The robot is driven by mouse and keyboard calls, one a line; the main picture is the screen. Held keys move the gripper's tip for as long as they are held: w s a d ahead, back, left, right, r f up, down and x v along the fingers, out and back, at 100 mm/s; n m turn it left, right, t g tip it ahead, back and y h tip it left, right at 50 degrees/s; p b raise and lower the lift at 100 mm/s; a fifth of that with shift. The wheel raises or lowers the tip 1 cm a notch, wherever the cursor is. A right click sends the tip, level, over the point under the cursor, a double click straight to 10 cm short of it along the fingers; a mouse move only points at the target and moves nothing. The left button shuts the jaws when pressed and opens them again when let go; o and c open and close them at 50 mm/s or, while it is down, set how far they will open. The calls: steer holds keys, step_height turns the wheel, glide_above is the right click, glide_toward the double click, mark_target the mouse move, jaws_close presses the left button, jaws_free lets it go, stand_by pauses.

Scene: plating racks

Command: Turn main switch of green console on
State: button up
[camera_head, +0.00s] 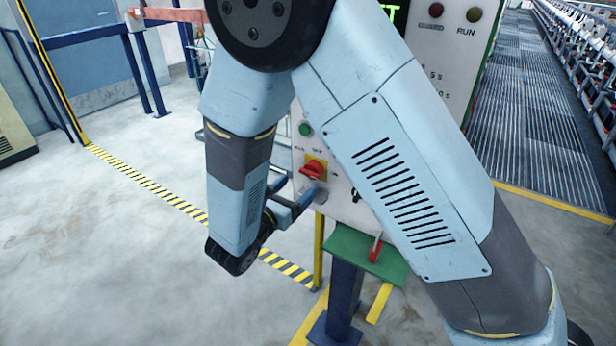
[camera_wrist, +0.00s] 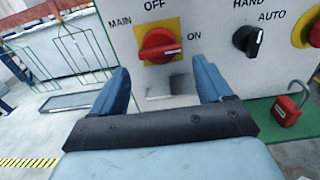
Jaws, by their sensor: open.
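The main switch (camera_wrist: 158,45) is a red rotary knob on a yellow plate, marked MAIN, OFF and ON in the wrist view. Its grip lies roughly level, slightly tilted. In the head view the main switch (camera_head: 313,168) sits on the light grey face of the green-edged console (camera_head: 322,205). My gripper (camera_wrist: 164,78) is open, with one blue finger on each side below the switch. Nothing is between the fingers, and they look apart from the knob. In the head view my gripper (camera_head: 290,195) is beside the console, partly hidden by my arm.
A black HAND/AUTO selector (camera_wrist: 247,40) and a red-and-yellow button (camera_wrist: 314,32) are right of the switch. A red padlock (camera_wrist: 288,108) is by the green ledge (camera_head: 345,249). A green button (camera_head: 306,129) is above the switch. Open floor (camera_head: 120,240) lies left.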

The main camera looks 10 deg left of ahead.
mark_target(308, 176)
steer(key=shift+x, duration=3)
steer(key=shift+c, duration=0.3)
steer(key=c, duration=0.7)
steer(key=shift+s+m, duration=0.1)
steer(key=shift+m, duration=0.7)
steer(key=shift+c, duration=0.2)
steer(key=o, duration=0.8)
steer(key=shift+a, duration=0.1)
